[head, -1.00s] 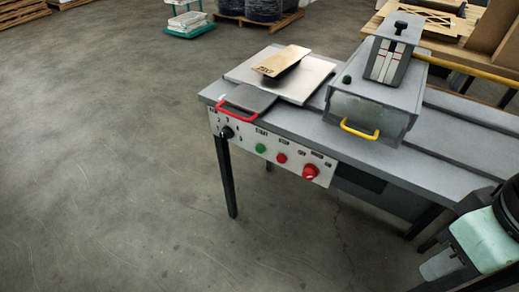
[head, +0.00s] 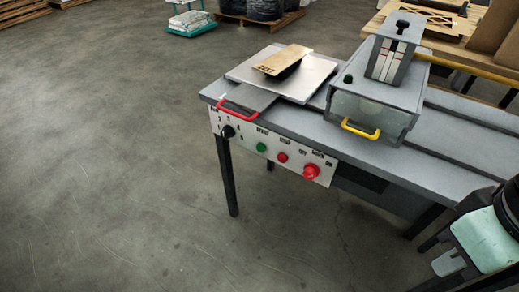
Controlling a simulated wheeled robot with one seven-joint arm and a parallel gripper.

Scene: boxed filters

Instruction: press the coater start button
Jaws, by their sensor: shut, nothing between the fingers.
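The coater start button is a small round green button (head: 261,147) on the white control panel (head: 246,143) along the table's front edge. Its label is small and blurred. To its right are a small red button (head: 283,157) and a larger red knob (head: 311,172); to its left is a black dial (head: 227,131). My gripper (head: 449,263) is at the lower right, shut and empty, partly cut off by the picture edge. It is well to the right of the panel and apart from every button.
The grey table (head: 385,158) carries a grey machine box (head: 372,105) with a yellow handle, a red-handled slide (head: 248,99), and a metal plate (head: 250,72) bearing a wooden piece. A yellow bar runs off right. Open floor (head: 120,190) lies left and in front.

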